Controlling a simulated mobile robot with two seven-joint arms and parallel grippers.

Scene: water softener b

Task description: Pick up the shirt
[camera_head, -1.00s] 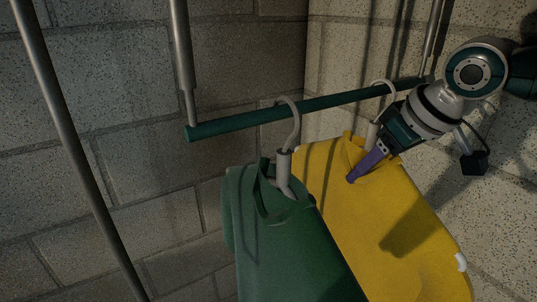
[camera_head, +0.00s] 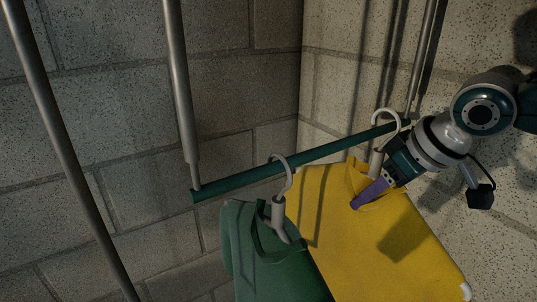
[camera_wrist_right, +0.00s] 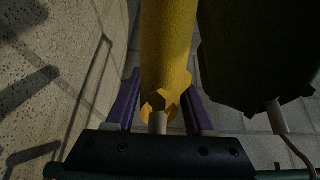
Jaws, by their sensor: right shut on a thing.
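A yellow shirt (camera_head: 345,230) hangs on a grey hanger (camera_head: 386,114) at the right end of a green rod (camera_head: 300,160). The hanger's hook is still around the rod, with its top a little above it. My right gripper (camera_head: 372,192) is at the shirt's collar, its purple fingers closed about the collar and hanger neck. In the right wrist view the gripper (camera_wrist_right: 160,105) has a finger on each side of the yellow collar. A green shirt (camera_head: 270,265) hangs on another hanger (camera_head: 280,190) to the left. My left gripper is not in view.
A metal pole (camera_head: 180,90) holds the rod's left end and another (camera_head: 425,60) its right end. A further pole (camera_head: 65,150) stands at far left. Block walls (camera_head: 250,90) meet in a corner behind. The green shirt is close beside the yellow one.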

